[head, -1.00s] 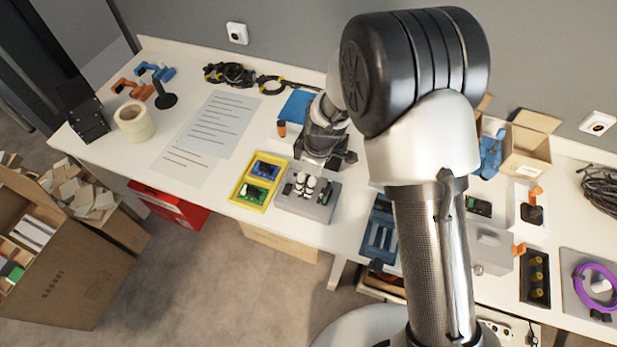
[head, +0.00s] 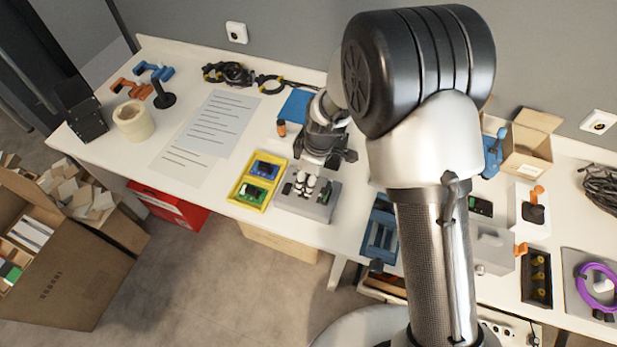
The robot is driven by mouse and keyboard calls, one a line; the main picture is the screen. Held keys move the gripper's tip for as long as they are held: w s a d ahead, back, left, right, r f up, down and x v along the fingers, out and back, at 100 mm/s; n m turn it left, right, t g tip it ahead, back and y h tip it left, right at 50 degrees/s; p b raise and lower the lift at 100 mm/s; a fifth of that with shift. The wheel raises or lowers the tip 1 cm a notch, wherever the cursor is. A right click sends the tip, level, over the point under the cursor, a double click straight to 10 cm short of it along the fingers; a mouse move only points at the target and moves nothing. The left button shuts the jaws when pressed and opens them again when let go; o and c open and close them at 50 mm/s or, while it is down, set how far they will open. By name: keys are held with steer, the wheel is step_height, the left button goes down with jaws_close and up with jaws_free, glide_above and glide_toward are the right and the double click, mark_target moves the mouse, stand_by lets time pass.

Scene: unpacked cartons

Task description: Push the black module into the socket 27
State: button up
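A grey socket block (head: 291,207) sits near the front edge of the table. White round parts and small dark and green parts stand on its top. I cannot read any socket number, and I cannot pick out the black module for certain among the small dark parts. My gripper (head: 318,166) points down at the back edge of the block, just behind the white parts. Its fingertips are small and partly hidden by its own body, so I cannot see whether they hold anything or touch the block.
A yellow tray (head: 235,197) with a blue and a green board stands left of the block. A blue fixture (head: 379,240) is to the right, partly behind my arm. Paper sheets (head: 215,125), a tape roll (head: 133,121) and cables (head: 228,74) lie farther left and back.

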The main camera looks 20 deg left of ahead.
steer(key=shift+f+b, duration=0.7)
steer(key=shift+b, duration=0.25)
stand_by(1.5)
steer(key=o, duration=1)
steer(key=shift+c, duration=0.2)
steer(key=shift+r, duration=0.1)
step_height(320, 180, up, 12)
steer(key=d, duration=0.1)
steer(key=shift+d, duration=0.4)
